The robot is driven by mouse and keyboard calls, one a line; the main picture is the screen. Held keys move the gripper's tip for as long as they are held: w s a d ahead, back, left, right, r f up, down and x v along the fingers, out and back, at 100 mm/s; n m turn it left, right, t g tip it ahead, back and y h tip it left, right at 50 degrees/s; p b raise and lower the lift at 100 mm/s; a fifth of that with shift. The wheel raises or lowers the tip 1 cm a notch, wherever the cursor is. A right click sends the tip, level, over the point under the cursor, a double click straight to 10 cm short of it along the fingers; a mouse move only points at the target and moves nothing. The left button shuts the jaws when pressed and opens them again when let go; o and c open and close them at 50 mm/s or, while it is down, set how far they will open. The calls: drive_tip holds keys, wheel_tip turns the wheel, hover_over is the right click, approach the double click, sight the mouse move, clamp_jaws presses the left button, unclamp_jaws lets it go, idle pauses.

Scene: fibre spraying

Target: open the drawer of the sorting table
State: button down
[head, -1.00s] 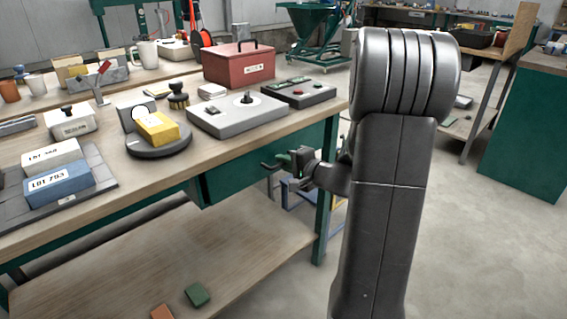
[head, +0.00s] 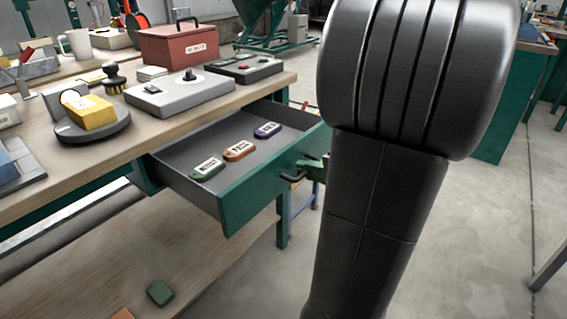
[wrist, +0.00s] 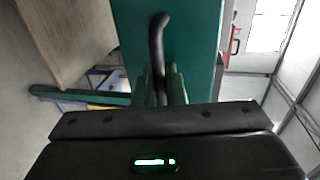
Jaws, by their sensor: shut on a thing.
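The sorting table (head: 128,144) has a wooden top and a green frame. Its green drawer (head: 262,190) stands pulled out. Inside lie three labelled tags: a green one (head: 207,169), an orange one (head: 239,150) and a purple one (head: 267,130). The dark bar handle (head: 293,177) is on the drawer front; it also shows in the wrist view (wrist: 157,45). My gripper (wrist: 161,84) is shut on the handle, with a finger on each side of it. In the head view my arm hides most of the gripper.
On the tabletop are a grey control box (head: 180,96), a red case (head: 178,46), a dark button box (head: 240,68) and a yellow block (head: 90,113) on a round scale. A green block (head: 159,293) lies on the lower shelf. Open floor (head: 475,230) lies to the right.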

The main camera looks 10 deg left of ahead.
drive_tip(key=v, duration=0.2)
drive_tip(key=f+v, duration=0.1)
drive_tip(key=v, duration=0.2)
drive_tip(key=shift+s+d, duration=0.1)
drive_tip(key=shift+d, duration=0.15)
drive_tip(key=c, duration=1.6)
unclamp_jaws()
drive_tip(key=p+v, duration=0.2)
drive_tip(key=v, duration=1.2)
drive_tip(key=shift+p, duration=0.4)
drive_tip(key=shift+a+f, duration=0.1)
drive_tip(key=shift+a, duration=0.05)
drive_tip(key=b+x, duration=0.3)
drive_tip(key=x, duration=1)
drive_tip(key=shift+w+a, duration=0.25)
drive_tip(key=shift+a, duration=0.05)
